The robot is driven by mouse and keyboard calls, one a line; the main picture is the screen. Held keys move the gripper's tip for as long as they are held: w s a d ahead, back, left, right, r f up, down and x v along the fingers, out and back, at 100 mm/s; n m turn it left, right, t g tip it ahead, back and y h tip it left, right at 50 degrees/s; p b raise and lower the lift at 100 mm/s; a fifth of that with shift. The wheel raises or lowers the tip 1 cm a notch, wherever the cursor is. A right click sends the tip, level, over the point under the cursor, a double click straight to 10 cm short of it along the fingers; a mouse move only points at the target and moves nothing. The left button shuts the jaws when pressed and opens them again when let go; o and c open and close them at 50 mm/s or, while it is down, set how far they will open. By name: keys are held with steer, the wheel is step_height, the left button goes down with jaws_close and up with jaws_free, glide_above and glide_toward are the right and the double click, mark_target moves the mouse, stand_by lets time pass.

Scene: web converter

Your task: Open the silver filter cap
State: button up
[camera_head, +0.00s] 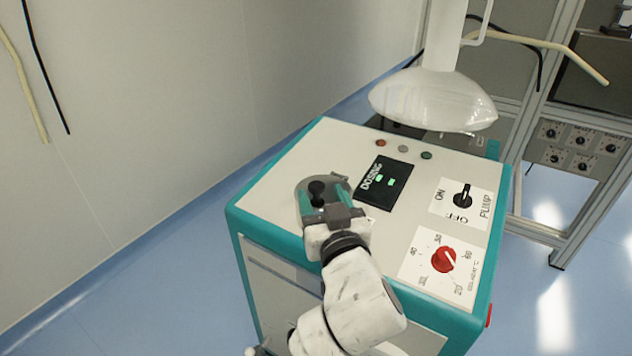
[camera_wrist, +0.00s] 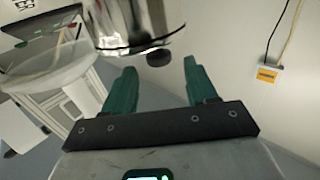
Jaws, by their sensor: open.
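The silver filter cap (camera_head: 337,182) is a grey round lid with a dark knob (camera_head: 317,187) on the left part of the machine's top panel. My gripper (camera_head: 323,200) is at the near side of the cap, its teal fingers close to the knob, partly hiding the cap. In the wrist view, my gripper (camera_wrist: 160,68) has its two teal fingers spread apart with nothing held. The shiny silver cap (camera_wrist: 135,25) shows at the top there, with the dark knob (camera_wrist: 158,57) just beyond the gap between the fingertips. Contact cannot be told.
The machine top (camera_head: 290,160) carries a dosing display (camera_head: 384,183), a black pump switch (camera_head: 462,196) and a red dial (camera_head: 443,259). A clear-bottomed white funnel (camera_head: 432,95) hangs over its far edge. A metal frame rack (camera_head: 575,130) stands right; a plain wall is left.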

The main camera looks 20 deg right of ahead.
mark_target(319, 190)
steer(key=shift+w+d, duration=0.2)
steer(key=shift+w, duration=1)
steer(key=shift+w+d, duration=0.15)
steer(key=shift+w, duration=1)
jaws_close()
